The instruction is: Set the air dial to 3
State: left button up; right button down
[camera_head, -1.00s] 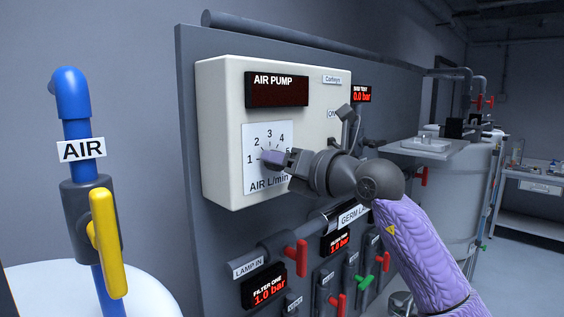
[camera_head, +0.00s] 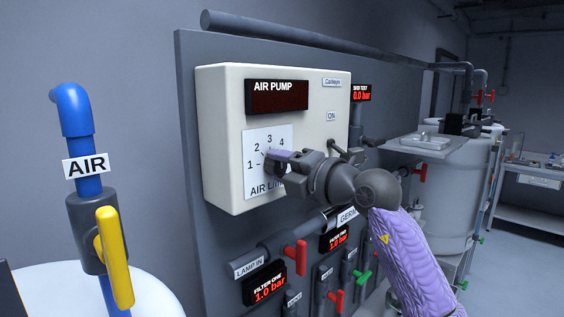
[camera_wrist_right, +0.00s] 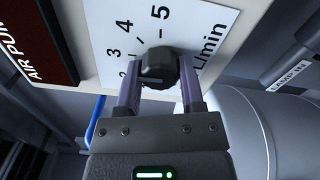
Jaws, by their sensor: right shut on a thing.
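The air dial is a dark round knob (camera_wrist_right: 157,68) on a white scale plate (camera_head: 254,181) marked 1 to 5, on the front of the cream air pump box (camera_head: 222,108). My right gripper (camera_head: 276,160) is at the knob. In the right wrist view its two fingers (camera_wrist_right: 158,82) are on either side of the knob, shut on it. The gripper hides the 5 and part of the lower label in the head view. I cannot tell which number the knob points to. The AIR PUMP display (camera_head: 277,97) is dark. My left gripper is out of view.
A blue AIR pipe (camera_head: 82,110) with a yellow handle (camera_head: 114,257) stands at the left. Below the box are red valve handles (camera_head: 295,258), a green one (camera_head: 363,279) and a FILTER ONE display (camera_head: 266,284). A metal tank (camera_head: 445,195) is at the right.

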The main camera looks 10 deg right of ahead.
jog(key=shift+m, duration=0.4)
jog(key=shift+c, duration=1)
grip_release()
jog(key=b+v, duration=0.4)
jog(key=v, duration=0.6)
